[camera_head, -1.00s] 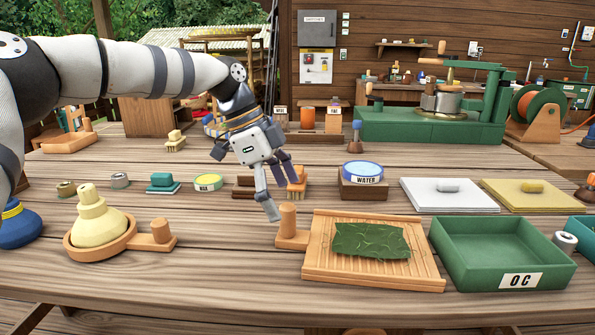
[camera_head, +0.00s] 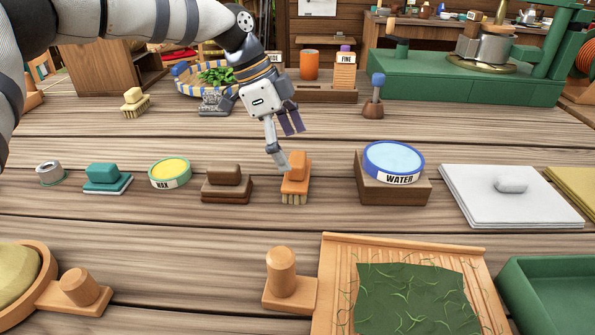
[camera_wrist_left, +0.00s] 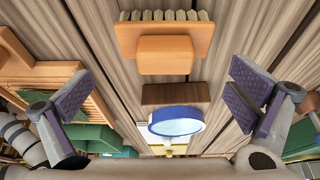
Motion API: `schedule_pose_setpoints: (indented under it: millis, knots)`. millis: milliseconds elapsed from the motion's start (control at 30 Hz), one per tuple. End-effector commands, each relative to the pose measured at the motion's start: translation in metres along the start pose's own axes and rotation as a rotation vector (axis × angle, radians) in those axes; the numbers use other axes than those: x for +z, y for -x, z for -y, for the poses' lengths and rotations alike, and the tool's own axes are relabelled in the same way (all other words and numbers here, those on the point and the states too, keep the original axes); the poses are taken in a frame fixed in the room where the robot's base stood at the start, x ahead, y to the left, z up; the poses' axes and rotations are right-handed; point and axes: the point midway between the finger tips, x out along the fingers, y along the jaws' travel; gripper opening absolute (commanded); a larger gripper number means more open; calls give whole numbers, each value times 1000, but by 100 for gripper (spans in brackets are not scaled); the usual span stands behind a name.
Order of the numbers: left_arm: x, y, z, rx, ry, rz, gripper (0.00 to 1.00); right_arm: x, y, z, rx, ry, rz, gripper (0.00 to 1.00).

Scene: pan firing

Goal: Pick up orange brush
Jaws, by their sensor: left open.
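The orange brush (camera_head: 295,180) stands bristles down on the wooden table, between a brown block and the water bowl. It also shows in the left wrist view at the top centre (camera_wrist_left: 165,50), its bristles toward the upper edge. My left gripper (camera_head: 287,150) is open and empty, just above and behind the brush in the head view. In the left wrist view its two fingers (camera_wrist_left: 160,95) are spread wide, with the brush ahead, between their lines. I cannot tell whether a fingertip touches the brush. My right gripper is in neither view.
The blue-rimmed water bowl (camera_head: 394,160) sits on a brown block right of the brush. A brown brush-like block (camera_head: 227,184) and wax tin (camera_head: 170,174) stand to the left. A wooden board (camera_head: 340,270) with a green sheet lies in front. Bare table separates them.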

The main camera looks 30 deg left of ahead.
Motion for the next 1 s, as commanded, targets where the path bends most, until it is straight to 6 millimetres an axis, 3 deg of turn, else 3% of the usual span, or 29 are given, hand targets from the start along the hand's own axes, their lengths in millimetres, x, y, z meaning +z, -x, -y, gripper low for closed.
schedule_pose_setpoints:
  millis: [400,667,900,933,1000]
  knots:
    - [1,-68,3,1,2,0,100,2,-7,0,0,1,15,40]
    - [0,-71,4,-3,0,-1,100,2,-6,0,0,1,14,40]
    - [0,-71,3,-2,1,-1,46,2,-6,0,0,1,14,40]
    - [0,-71,4,-3,0,-1,41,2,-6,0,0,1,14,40]
    - [0,-71,3,-3,0,-1,41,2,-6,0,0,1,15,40]
